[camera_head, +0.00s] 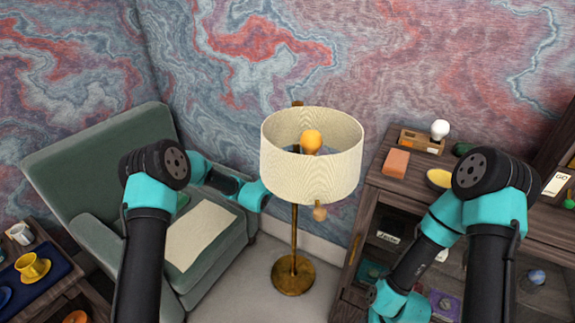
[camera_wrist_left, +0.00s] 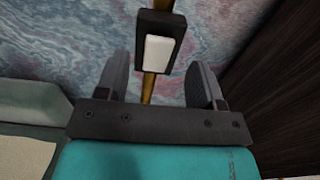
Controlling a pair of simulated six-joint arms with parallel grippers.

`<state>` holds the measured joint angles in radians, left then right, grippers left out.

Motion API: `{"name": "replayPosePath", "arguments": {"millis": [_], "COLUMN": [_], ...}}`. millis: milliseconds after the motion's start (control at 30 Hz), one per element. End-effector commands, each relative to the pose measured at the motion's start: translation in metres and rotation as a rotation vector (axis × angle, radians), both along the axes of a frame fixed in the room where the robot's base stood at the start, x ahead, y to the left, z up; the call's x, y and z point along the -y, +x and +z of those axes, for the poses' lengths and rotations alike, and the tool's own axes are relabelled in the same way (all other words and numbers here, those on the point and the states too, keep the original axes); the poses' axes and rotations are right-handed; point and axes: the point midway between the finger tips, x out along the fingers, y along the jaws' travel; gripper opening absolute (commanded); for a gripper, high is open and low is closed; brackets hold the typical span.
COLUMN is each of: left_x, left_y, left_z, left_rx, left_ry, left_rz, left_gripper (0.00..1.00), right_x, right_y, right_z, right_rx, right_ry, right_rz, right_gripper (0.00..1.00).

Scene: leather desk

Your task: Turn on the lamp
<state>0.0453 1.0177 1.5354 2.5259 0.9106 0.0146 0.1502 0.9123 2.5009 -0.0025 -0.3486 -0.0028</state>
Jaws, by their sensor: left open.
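The floor lamp has a cream drum shade (camera_head: 312,175), an orange bulb (camera_head: 311,141) inside it, and a brass pole (camera_head: 294,232) on a round base (camera_head: 293,275). The bulb shows no clear glow. In the left wrist view, a black switch with a white rocker (camera_wrist_left: 158,52) sits on the brass pole. My left gripper (camera_wrist_left: 162,78) is open, its fingers on either side of the pole just short of the switch, holding nothing. In the head view its fingers are hidden behind the shade. My right arm shows at the lower right, but its gripper is not visible.
A green armchair (camera_head: 100,165) stands left of the lamp. A wooden cabinet (camera_head: 395,195) stands to the right, with a pinkish block (camera_head: 396,163), a yellow bowl (camera_head: 440,178) and a white bulb (camera_head: 440,130) on top. A blue tray (camera_head: 50,275) with cups is at the lower left.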

Motion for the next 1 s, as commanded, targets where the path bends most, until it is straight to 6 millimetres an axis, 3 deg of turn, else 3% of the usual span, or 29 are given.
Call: {"name": "replayPosePath", "arguments": {"millis": [300,667,1000], "left_x": [0.015,0.016,0.016], "left_y": [0.03,0.033,0.033], "left_z": [0.0,0.0,0.0], "left_rx": [0.002,0.0,0.0], "left_ry": [0.001,0.001,0.001], "left_rz": [-0.001,0.0,0.0], "left_gripper": [0.62,0.62,0.29], "right_x": [0.0,0.0,0.0], "right_y": [0.0,0.0,0.0], "right_z": [0.0,0.0,0.0], "right_rx": [0.0,0.0,0.0], "right_ry": [0.0,0.0,0.0], "right_rz": [0.0,0.0,0.0], "right_gripper": [0.43,0.43,0.43]}}
